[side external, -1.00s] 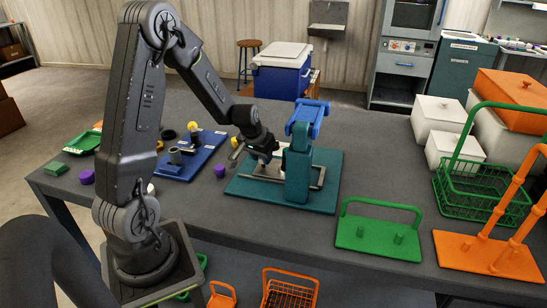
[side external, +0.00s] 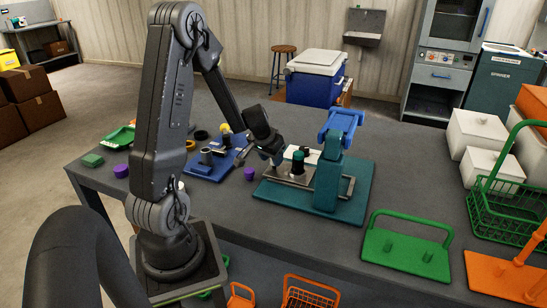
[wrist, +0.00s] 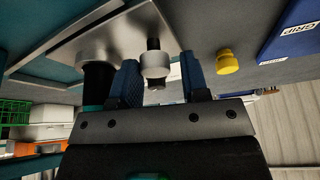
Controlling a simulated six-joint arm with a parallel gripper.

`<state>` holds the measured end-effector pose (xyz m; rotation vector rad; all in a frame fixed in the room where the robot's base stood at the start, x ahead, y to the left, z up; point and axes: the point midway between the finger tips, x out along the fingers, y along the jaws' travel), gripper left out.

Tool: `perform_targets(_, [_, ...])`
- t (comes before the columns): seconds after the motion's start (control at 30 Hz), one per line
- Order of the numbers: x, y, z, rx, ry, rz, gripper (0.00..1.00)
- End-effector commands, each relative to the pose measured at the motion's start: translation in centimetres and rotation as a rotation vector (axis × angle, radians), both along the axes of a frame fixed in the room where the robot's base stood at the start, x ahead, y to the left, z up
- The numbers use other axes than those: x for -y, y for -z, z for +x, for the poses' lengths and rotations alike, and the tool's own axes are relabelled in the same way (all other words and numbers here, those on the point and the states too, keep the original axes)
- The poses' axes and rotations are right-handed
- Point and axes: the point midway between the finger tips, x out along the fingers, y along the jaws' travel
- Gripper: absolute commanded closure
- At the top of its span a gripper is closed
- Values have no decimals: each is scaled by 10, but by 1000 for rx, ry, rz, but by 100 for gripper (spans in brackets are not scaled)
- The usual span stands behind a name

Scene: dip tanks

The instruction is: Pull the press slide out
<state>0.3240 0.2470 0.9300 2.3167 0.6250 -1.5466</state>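The press has a teal base (side external: 265,191), a teal upright (side external: 327,180) and a blue head (side external: 341,122). Its grey metal slide (side external: 292,174) sticks out left of the upright and carries a dark, teal-topped piece (side external: 298,160). The slide also fills the upper left of the wrist view (wrist: 105,35). My gripper (side external: 274,158) is at the slide's outer left end. In the wrist view, its blue fingers (wrist: 160,78) stand apart on both sides of a round silver knob (wrist: 154,64), with a gap visible at the right finger. The gripper looks open.
A blue fixture (side external: 208,168) and a purple piece (side external: 250,174) lie left of the press. A yellow knob (wrist: 227,62) shows in the wrist view. A green plate with a handle (side external: 405,246) stands front right. The front table strip is clear.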

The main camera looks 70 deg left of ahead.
Motion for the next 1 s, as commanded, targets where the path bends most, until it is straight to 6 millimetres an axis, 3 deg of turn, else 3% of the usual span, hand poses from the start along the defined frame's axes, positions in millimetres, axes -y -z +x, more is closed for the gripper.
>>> perform_targets(0.2, [0,0,-1,0,-2,-1,44])
perform_targets(0.57, [1,-5,0,3,2,-2,44])
perform_targets(0.8, [5,-28,-9,3,1,2,44])
perform_targets(1.0, [13,-69,-24,5,0,3,44])
